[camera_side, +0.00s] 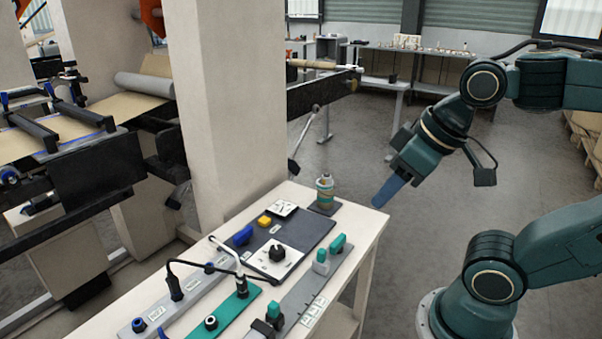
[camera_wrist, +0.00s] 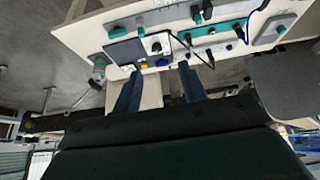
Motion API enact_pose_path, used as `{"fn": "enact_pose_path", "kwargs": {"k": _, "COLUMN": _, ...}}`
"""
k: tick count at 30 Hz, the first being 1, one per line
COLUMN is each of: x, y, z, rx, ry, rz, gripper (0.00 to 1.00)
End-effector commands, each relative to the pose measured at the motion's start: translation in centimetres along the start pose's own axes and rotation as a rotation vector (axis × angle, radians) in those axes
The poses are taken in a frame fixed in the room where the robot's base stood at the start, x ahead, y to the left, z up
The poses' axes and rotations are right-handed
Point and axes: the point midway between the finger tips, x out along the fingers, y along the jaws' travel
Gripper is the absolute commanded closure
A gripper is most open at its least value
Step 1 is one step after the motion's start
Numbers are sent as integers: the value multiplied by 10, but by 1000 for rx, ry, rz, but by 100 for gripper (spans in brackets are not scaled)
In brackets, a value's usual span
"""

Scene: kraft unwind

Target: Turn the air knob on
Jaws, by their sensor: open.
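A black knob (camera_side: 277,253) stands on a white plate on a dark panel (camera_side: 312,228) on the white bench. It is probably the air knob, but its label is too small to read. The knob also shows in the wrist view (camera_wrist: 156,46), beyond my fingertips and between their lines. My gripper (camera_side: 385,196) is in the air off the bench's right edge, well apart from the knob. In the wrist view my gripper (camera_wrist: 160,72) has its two blue fingers spread with nothing between them.
On the dark panel are a blue part (camera_side: 243,236) and a yellow button (camera_side: 264,221). A small banded container (camera_side: 324,190) stands at its far corner. Green-handled fittings (camera_side: 321,261) and cabled strips lie nearer. A pale column (camera_side: 232,110) rises behind the bench.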

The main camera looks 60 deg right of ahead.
Motion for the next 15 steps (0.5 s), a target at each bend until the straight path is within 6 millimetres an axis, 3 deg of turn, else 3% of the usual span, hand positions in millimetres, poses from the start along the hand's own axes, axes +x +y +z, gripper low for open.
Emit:
{"fn": "enact_pose_path", "kwargs": {"k": 8, "x": 0, "y": 1, "z": -18, "rx": 65, "ry": -23, "rz": 2, "gripper": 62}}
{"fn": "enact_pose_path", "kwargs": {"k": 15, "x": 4, "y": 2, "z": -60, "rx": 222, "ry": -73, "rz": 12, "gripper": 62}}
